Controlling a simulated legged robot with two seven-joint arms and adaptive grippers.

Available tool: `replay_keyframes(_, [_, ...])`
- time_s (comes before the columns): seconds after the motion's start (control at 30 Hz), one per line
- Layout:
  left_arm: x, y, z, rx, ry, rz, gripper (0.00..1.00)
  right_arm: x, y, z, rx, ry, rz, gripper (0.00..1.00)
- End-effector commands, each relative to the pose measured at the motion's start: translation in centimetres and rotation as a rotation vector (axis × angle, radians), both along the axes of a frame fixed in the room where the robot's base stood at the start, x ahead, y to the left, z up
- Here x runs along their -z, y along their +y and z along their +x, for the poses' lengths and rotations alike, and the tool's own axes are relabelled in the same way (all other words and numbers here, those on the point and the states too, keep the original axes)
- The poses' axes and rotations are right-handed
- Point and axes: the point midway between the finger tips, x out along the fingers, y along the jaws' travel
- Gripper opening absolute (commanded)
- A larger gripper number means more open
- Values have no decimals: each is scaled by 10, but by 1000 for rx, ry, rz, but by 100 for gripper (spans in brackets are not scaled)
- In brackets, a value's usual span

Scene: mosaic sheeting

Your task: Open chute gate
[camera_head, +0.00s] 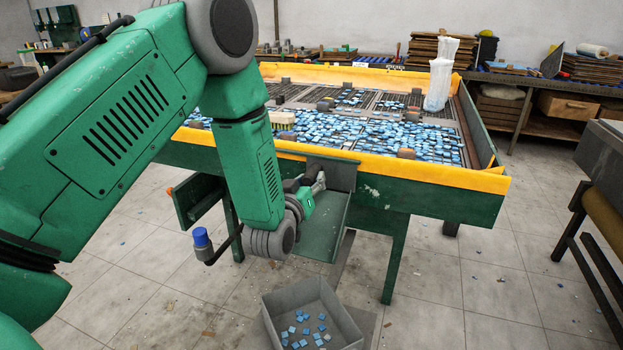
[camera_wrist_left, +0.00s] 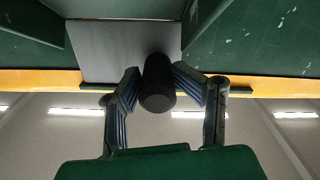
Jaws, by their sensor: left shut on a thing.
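The chute gate (camera_head: 343,174) is a grey plate in the front side of the green sorting table, above a sloping green chute (camera_head: 327,232). In the left wrist view the gate (camera_wrist_left: 112,48) is a flat grey panel with a round black knob (camera_wrist_left: 157,88) standing out from it. My left gripper (camera_head: 313,182) is at the gate, and in the wrist view its two ribbed fingers (camera_wrist_left: 157,80) are shut on the knob from both sides. In the head view my arm and fingers hide the knob. My right gripper is not in view.
Many blue tiles (camera_head: 378,137) lie on the table behind its yellow rim (camera_head: 440,174). A grey crate (camera_head: 350,333) with several blue tiles stands on the floor below the chute. The floor to the right is mostly clear.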

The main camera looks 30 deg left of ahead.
Motion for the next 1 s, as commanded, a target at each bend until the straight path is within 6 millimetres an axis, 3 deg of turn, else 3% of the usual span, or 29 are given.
replay_keyframes(0.03, [-8,-6,7,17,-24,-4,0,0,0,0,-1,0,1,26])
replay_keyframes(0.17, [-9,1,6,13,-23,-3,0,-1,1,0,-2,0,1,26])
replay_keyframes(0.43, [-10,65,-8,3,-26,0,0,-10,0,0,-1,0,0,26])
replay_keyframes(0.6, [-10,90,-14,4,-27,0,0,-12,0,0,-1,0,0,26])
replay_keyframes(0.93, [-9,91,-15,6,-26,0,0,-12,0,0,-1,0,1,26])
replay_keyframes(0.97, [-9,91,-14,7,-26,-1,40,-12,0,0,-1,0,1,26])
replay_keyframes(1.0, [-9,91,-14,7,-25,0,47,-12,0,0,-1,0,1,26])
